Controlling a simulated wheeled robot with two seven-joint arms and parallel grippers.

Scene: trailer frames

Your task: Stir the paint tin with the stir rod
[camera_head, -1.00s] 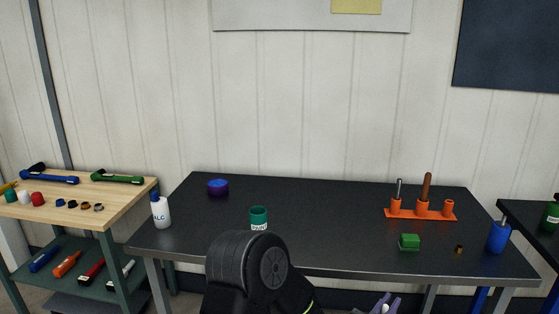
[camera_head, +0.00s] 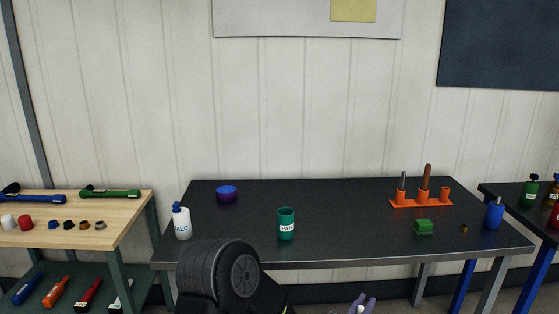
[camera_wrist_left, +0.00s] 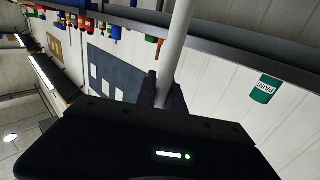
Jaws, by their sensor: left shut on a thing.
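The paint tin (camera_head: 286,224) is a teal-green cylinder with a white label. It stands upright near the front edge of the dark table. It also shows in the left wrist view (camera_wrist_left: 265,89), apart from the rod. My left gripper (camera_head: 363,303) is low at the bottom of the head view, below and to the right of the tin, partly cut off. In the left wrist view its dark fingers (camera_wrist_left: 163,94) are shut on the stir rod (camera_wrist_left: 179,40), a long pale rod that runs out of the top of that picture. My right gripper is not in view.
A white bottle (camera_head: 182,222) and a blue-purple bowl (camera_head: 227,193) stand left on the dark table (camera_head: 330,205). The table between is clear. A wooden bench (camera_head: 110,220) is at left.

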